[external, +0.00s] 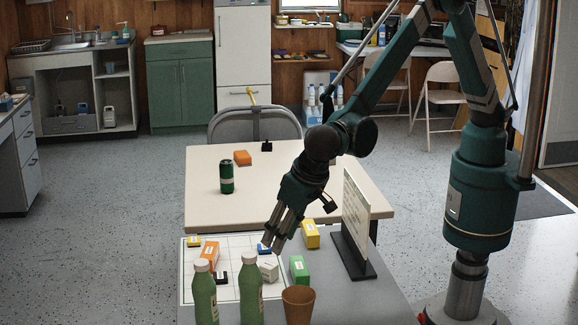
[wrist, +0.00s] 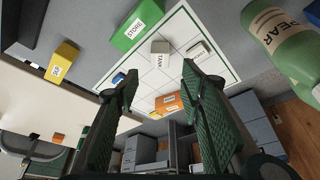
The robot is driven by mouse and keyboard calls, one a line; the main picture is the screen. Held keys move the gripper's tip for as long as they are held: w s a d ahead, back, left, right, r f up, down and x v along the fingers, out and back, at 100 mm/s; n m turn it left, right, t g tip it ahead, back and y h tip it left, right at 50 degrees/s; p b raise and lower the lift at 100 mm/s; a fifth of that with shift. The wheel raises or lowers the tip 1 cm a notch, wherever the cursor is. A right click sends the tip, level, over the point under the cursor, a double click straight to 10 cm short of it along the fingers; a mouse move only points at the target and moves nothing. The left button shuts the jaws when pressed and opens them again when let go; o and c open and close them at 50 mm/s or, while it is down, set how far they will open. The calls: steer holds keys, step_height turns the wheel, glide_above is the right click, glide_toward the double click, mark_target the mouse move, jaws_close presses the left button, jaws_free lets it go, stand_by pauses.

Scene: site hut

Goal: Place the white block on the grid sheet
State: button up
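The white block (external: 269,270) lies on the grid sheet (external: 237,240), toward its right side. In the wrist view the white block (wrist: 160,47), labelled TANK, sits inside the border of the grid sheet (wrist: 180,22). My gripper (external: 274,249) points down at a slant, just above and behind the block in the external view. In the wrist view my gripper (wrist: 159,72) has its fingers wide apart with nothing between them, and the block is beyond the tips, apart from them.
Orange (external: 209,252), blue (external: 264,248), black (external: 220,278) and yellow (external: 194,241) blocks also lie on the sheet. A green block (external: 299,270) and yellow block (external: 310,234) stand right of it. Two bottles (external: 250,290), a brown cup (external: 298,304) and an upright board (external: 355,220) are near.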

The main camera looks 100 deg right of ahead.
steer(key=shift+d+r, duration=0.1)
steer(key=s+d+r+n+y, duration=0.1)
steer(key=s+d+r, duration=0.4)
steer(key=d+r, duration=0.3)
steer(key=s+d+r+n+t, duration=0.15)
steer(key=s+d+r, duration=0.25)
steer(key=d+r, duration=0.45)
steer(key=s+d+r+n+g+y, duration=0.15)
steer(key=s+d+r, duration=0.4)
steer(key=d, duration=0.55)
steer(key=s+d+r+n+t, duration=0.2)
steer(key=s+d+r+n, duration=0.15)
steer(key=s+d, duration=0.85)
steer(key=s+d+f+t, duration=0.1)
steer(key=s+d+f, duration=0.1)
steer(key=s, duration=0.6)
steer(key=s+d+f+n+t, duration=0.1)
steer(key=s+d+f, duration=0.1)
steer(key=s+d, duration=0.2)
steer(key=s, duration=0.3)
steer(key=shift+s+d+y, duration=0.25)
steer(key=shift+s+y, duration=0.1)
